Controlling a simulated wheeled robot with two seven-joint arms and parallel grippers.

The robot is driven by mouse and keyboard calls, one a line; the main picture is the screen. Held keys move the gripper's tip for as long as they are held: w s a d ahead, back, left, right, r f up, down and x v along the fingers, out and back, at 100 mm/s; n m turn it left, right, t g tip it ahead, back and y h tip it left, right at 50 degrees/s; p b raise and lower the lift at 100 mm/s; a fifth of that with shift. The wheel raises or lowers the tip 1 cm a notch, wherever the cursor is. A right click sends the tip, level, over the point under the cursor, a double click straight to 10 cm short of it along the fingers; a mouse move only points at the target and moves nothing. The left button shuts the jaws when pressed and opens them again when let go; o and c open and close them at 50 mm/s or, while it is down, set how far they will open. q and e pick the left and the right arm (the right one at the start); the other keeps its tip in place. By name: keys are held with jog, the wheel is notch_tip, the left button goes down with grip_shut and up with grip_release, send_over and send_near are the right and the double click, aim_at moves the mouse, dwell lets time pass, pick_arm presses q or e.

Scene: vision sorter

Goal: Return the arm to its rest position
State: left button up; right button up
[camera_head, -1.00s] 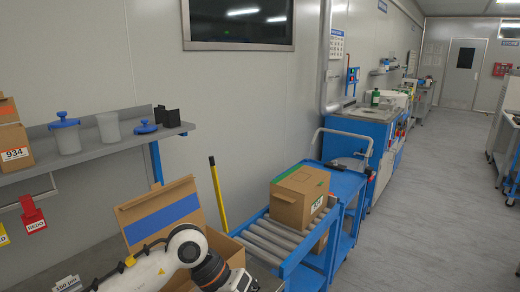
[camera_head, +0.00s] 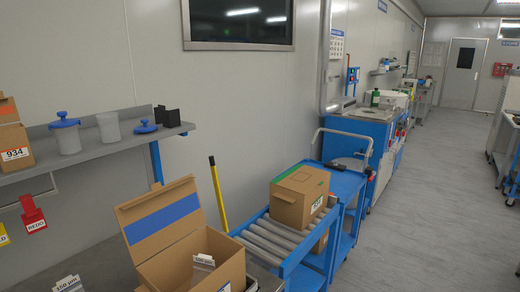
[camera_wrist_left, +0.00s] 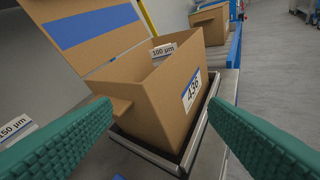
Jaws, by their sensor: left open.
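My left gripper (camera_wrist_left: 160,138) shows in the left wrist view as two green ribbed fingers spread wide apart, open and with nothing between them. Past the fingertips stands an open cardboard box (camera_wrist_left: 158,105) labelled 436, its lid with a blue stripe raised. The same box (camera_head: 178,264) is at the bottom of the head view. A white item marked 100 µm (camera_wrist_left: 163,50) is inside it. My arm is out of the head view, and my right gripper is in neither view.
A roller cart (camera_head: 275,240) carries a closed carton (camera_head: 299,196) right of the box. A shelf (camera_head: 85,142) on the left wall holds jars and a box labelled 934 (camera_head: 14,148). A yellow pole (camera_head: 218,195) stands behind the box.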

pick_arm(q)
jog(key=s+a+f+n+g, duration=0.1)
jog(key=s+f+g, duration=0.5)
jog(key=s, duration=0.4)
jog(key=s+a+f+n+g, duration=0.1)
jog(key=s+a+f+g, duration=0.1)
jog(key=s+f+g, duration=0.6)
notch_tip(320, 180, down, 25)
jog(key=s+t, duration=0.2)
jog(key=s, duration=0.1)
jog(key=s+a+f+g, duration=0.1)
jog(key=s+a+f, duration=0.1)
jog(key=s+f, duration=1.3)
jog(key=shift+a+f+m, duration=0.15)
jog(key=shift+f+m, duration=0.1)
jog(key=shift+m, duration=0.15)
jog(key=shift+s, duration=0.1)
